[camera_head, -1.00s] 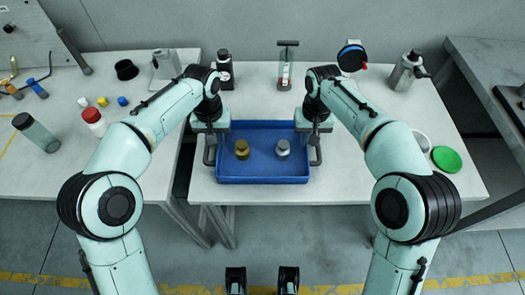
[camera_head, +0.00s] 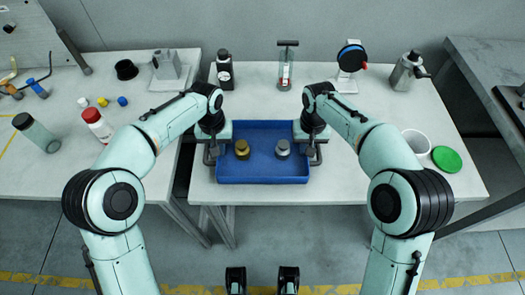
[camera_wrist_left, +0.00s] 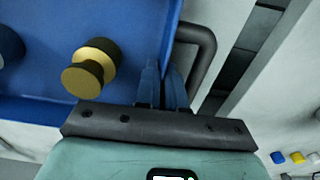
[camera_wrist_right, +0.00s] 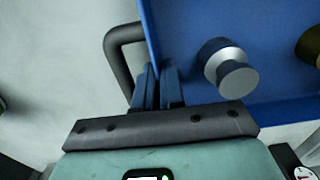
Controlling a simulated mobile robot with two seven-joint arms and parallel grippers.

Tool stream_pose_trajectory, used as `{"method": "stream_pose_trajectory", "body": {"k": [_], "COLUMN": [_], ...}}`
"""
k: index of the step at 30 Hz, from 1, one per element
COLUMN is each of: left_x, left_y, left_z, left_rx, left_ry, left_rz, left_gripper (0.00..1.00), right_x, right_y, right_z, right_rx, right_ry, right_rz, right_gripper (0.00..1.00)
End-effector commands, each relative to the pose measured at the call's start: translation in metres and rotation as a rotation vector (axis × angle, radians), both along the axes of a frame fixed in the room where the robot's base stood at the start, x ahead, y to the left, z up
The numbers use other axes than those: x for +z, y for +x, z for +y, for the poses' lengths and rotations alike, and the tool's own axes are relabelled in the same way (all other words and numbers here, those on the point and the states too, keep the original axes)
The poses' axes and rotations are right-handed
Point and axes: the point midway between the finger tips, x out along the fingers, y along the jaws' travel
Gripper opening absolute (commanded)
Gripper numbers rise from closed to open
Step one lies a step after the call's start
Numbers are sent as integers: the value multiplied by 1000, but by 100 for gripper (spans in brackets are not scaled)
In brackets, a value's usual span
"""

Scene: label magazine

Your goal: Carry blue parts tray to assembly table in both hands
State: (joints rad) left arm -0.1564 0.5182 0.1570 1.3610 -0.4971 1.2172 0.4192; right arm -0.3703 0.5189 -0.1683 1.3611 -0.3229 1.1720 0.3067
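The blue parts tray (camera_head: 262,179) rests level on the middle table, near its front edge. It holds a brass-coloured weight (camera_head: 242,150) and a silver weight (camera_head: 283,149), both upright. My left gripper (camera_head: 211,146) is at the tray's left wall beside a dark side handle. In the left wrist view its fingers (camera_wrist_left: 162,82) are close together with the wall between them. My right gripper (camera_head: 311,146) is at the right wall; its fingers (camera_wrist_right: 157,82) likewise straddle the wall closely. The fingertips' contact is partly hidden.
A left table (camera_head: 75,180) carries bottles and small caps. A gap separates these tables.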

Motion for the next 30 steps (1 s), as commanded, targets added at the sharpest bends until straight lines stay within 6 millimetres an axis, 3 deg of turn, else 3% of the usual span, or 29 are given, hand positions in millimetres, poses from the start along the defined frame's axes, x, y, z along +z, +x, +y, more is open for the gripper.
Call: {"method": "stream_pose_trajectory", "body": {"k": [10,24,30], "left_x": [9,53,59], "left_y": [1,6,7], "left_z": [0,0,0], "left_rx": [0,0,0], "left_ry": [-1,-1,-1], "left_rz": [-5,-18,-20], "left_gripper": [0,0,0], "right_x": [9,53,59], "right_y": [1,7,8], "right_z": [0,0,0], "right_rx": [0,0,0], "right_ry": [1,1,1], "right_rz": [-5,-19,-21], "right_gripper": [0,0,0]}}
